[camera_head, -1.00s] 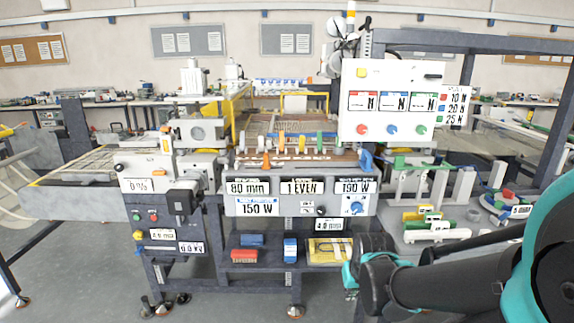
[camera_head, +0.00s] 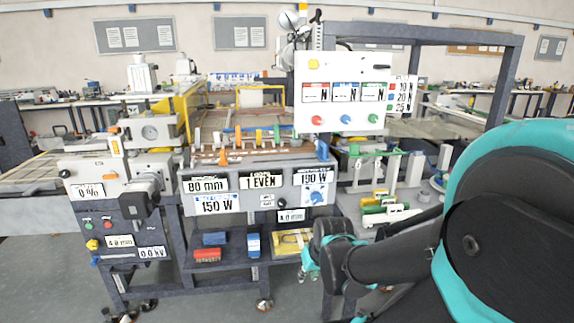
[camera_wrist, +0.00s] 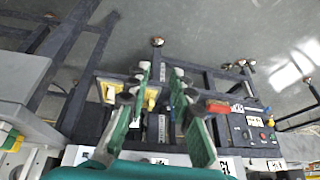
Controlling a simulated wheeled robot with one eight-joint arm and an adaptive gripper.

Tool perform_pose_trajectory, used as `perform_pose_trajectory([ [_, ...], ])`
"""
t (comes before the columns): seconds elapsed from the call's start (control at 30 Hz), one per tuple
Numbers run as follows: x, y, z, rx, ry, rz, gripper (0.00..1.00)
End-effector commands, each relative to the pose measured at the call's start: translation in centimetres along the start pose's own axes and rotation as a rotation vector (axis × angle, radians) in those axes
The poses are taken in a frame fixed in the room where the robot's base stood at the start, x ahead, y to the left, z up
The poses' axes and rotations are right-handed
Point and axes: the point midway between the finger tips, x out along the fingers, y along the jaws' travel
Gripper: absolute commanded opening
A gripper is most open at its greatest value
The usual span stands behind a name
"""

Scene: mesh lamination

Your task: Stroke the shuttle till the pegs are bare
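A row of coloured upright pegs (camera_head: 258,136), white, orange, green and blue among them, stands along the front top of the machine (camera_head: 230,176) in the head view. An orange cone-shaped piece (camera_head: 222,157) and a blue piece (camera_head: 321,150) sit at the two ends of the brown front strip. I cannot tell which piece is the shuttle. My gripper (camera_wrist: 161,76) shows in the wrist view with its two green-sided fingers apart and nothing between them. It points down towards the machine's lower frame and the floor, away from the pegs.
A control panel (camera_head: 343,93) with three displays stands above the machine's right side. A lower shelf holds red (camera_head: 207,254) and blue (camera_head: 254,244) blocks and a yellow tray (camera_head: 291,240). A side bench at right carries green and white fixtures (camera_head: 385,202). Grey floor is clear at lower left.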

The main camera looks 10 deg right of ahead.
Motion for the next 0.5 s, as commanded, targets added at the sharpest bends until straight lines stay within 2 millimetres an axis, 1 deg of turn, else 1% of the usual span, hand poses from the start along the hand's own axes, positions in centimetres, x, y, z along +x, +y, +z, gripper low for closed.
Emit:
perform_pose_trajectory([
  [0.03, -0.1, -0.6, -1.6, -0.006, 0.039, -0.043, 0.32],
  [0.07, -0.2, -1.1, -2.7, -0.015, 0.071, -0.076, 0.36],
  [0.13, -0.8, -2.2, -5.9, -0.035, 0.168, -0.153, 0.36],
  [0.17, -1.2, -2.5, -7.5, -0.042, 0.217, -0.183, 0.36],
  [0.2, -1.8, -2.8, -9.7, -0.05, 0.286, -0.216, 0.36],
  [0.27, -2.9, -2.8, -12.8, -0.054, 0.393, -0.253, 0.36],
  [0.3, -3.8, -2.6, -15.0, -0.053, 0.467, -0.27, 0.36],
  [0.37, -5.3, -1.7, -18.0, -0.047, 0.578, -0.279, 0.36],
  [0.4, -6.4, -0.9, -20.0, -0.038, 0.651, -0.277, 0.36],
  [0.47, -8.1, 0.8, -22.8, -0.019, 0.759, -0.26, 0.36],
  [0.5, -9.2, 2.1, -24.4, -0.003, 0.827, -0.242, 0.36],
])
